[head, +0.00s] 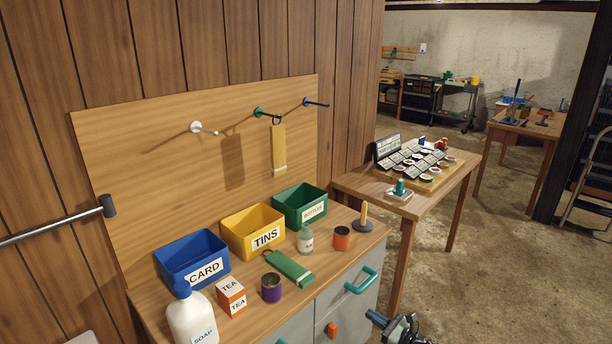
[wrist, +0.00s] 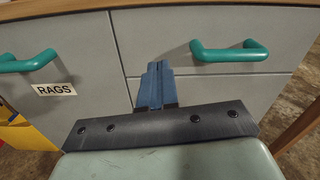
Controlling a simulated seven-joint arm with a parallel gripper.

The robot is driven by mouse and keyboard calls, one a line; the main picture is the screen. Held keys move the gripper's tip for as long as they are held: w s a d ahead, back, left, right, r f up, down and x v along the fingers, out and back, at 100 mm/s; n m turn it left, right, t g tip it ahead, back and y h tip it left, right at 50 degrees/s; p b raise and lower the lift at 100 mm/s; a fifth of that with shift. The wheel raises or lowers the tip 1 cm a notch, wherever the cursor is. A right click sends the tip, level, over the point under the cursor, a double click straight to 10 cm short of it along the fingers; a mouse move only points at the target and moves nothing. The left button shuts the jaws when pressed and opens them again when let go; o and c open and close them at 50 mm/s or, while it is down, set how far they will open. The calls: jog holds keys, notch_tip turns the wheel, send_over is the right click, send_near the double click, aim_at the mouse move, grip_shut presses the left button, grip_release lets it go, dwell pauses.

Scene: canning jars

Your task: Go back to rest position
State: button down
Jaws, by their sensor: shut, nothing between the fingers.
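My gripper (head: 374,317) shows at the bottom edge of the head view, low in front of the cabinet's right end. Its blue fingers (wrist: 157,82) are together and empty in the wrist view. They point toward the grey drawer fronts (wrist: 155,40), between two teal handles. The right teal handle (wrist: 229,51) is right of the fingertips, and it also shows in the head view (head: 360,280). The left teal handle (wrist: 27,61) is above a RAGS label (wrist: 55,89). Most of my arm is outside the head view.
On the cabinet top (head: 345,254) are blue CARD (head: 191,259), yellow TINS (head: 253,231) and green BOTTLES (head: 300,205) bins, a soap bottle (head: 192,316), a tea box (head: 231,295), tins and a green cloth (head: 290,268).

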jog(key=s+f+n+g+h, duration=0.6)
jog(key=s+f+n+g, duration=0.6)
jog(key=s+f+n, duration=0.55)
jog(key=s+a+f+n+g+h, duration=0.2)
jog(key=s+f, duration=0.1)
jog(key=s, duration=0.6)
jog(key=s+a+f+n+g+h, duration=0.2)
jog(key=s+f+n+g, duration=0.1)
jog(key=s, duration=0.6)
jog(key=s+a+f+n+g+h, duration=0.2)
jog(key=s+f+n, duration=0.1)
jog(key=s, duration=0.6)
jog(key=shift+g+h, duration=0.3)
jog(key=shift+h, duration=0.1)
